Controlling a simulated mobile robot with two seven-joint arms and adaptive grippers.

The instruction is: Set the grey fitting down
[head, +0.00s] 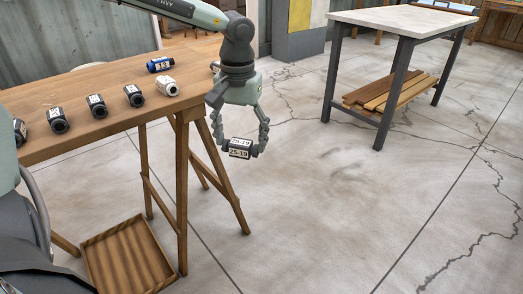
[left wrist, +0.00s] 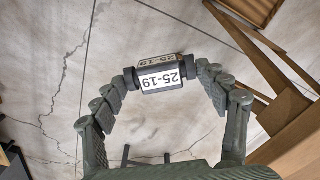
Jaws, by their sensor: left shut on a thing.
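My left gripper (head: 240,148) is shut on a dark grey fitting (head: 239,153) with white labels reading 25-19. It holds the fitting in the air past the right end of the wooden table, over the concrete floor. In the left wrist view the fitting (left wrist: 161,76) lies crosswise between the two fingertips, gripped at its ends, with its label upside down. My right gripper is not in view.
The wooden trestle table (head: 75,100) at the left bears several dark fittings, a white one (head: 167,86) and a blue one (head: 160,64). A wooden tray (head: 128,256) lies on the floor below. A white-topped workbench (head: 400,20) with planks (head: 390,90) stands back right. The middle floor is clear.

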